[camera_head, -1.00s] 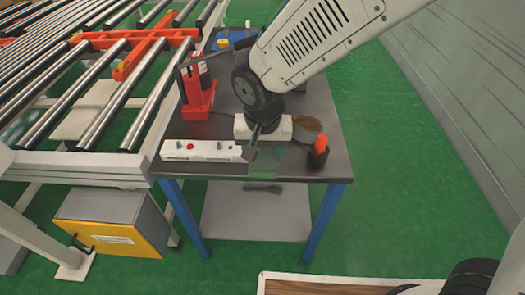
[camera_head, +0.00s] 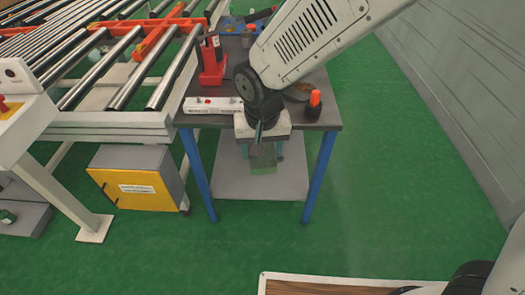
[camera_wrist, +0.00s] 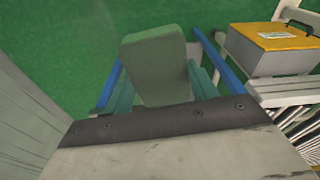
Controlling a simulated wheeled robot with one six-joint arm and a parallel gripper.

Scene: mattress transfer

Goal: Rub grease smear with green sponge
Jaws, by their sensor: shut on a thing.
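The green sponge (camera_wrist: 155,65) is gripped between the teal fingers of my gripper (camera_wrist: 158,82) in the wrist view, with its broad face showing. In the head view the sponge (camera_head: 263,159) hangs below my gripper (camera_head: 264,148), just in front of the dark worktable's (camera_head: 322,112) near edge. It is in the air, clear of the tabletop. A brownish patch (camera_head: 297,92) shows on the tabletop, partly behind my arm; I cannot tell whether it is the grease smear.
A white bar with red buttons (camera_head: 213,105), a red holder (camera_head: 212,68) and an orange-topped container (camera_head: 314,102) stand on the table. A roller conveyor (camera_head: 120,92) is at left, with a yellow-fronted box (camera_head: 130,190) below. Green floor at right is clear.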

